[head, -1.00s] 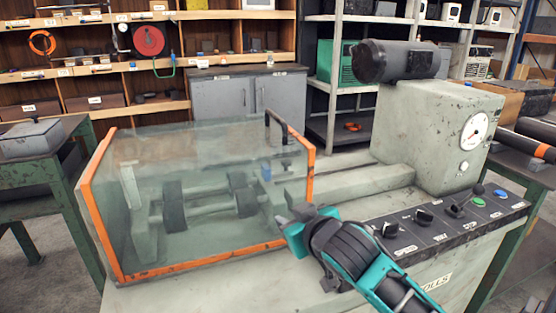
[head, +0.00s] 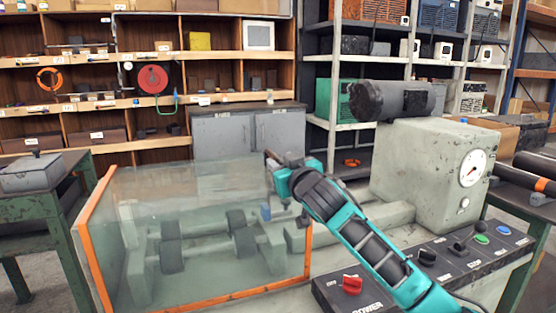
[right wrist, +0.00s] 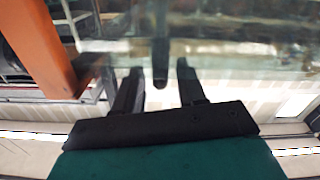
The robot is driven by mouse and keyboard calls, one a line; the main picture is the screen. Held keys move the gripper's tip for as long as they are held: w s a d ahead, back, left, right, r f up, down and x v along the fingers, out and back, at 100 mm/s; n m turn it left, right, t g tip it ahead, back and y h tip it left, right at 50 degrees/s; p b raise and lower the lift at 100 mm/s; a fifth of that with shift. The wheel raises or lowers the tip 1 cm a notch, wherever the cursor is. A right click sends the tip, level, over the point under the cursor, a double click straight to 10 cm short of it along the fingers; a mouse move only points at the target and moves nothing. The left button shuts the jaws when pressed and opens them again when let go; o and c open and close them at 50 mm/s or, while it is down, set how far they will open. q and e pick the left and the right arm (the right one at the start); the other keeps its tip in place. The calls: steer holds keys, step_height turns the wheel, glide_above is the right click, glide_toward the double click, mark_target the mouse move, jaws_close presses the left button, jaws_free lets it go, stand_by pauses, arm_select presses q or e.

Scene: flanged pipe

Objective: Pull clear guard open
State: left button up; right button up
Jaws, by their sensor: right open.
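The clear guard (head: 190,225) is a box of see-through panels with orange edges, down over the rollers on the machine's left part. My right gripper (head: 272,163) is at the guard's top right corner, where it hides most of the dark handle. In the right wrist view my gripper's two black fingers (right wrist: 158,85) are apart. A dark bar, seemingly the handle (right wrist: 160,62), stands between them with gaps on both sides. The guard's orange edge (right wrist: 45,50) is to the left there. My left gripper is not in view.
The grey machine housing (head: 425,175) with a gauge and a dark motor (head: 390,100) stands right of the guard. A control panel (head: 430,265) with a red knob runs along the front. A green bench (head: 45,200) is at left, shelves behind.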

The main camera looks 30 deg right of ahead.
mark_target(278, 157)
steer(key=shift+x, duration=1.6)
steer(key=shift+c, duration=0.2)
jaws_close()
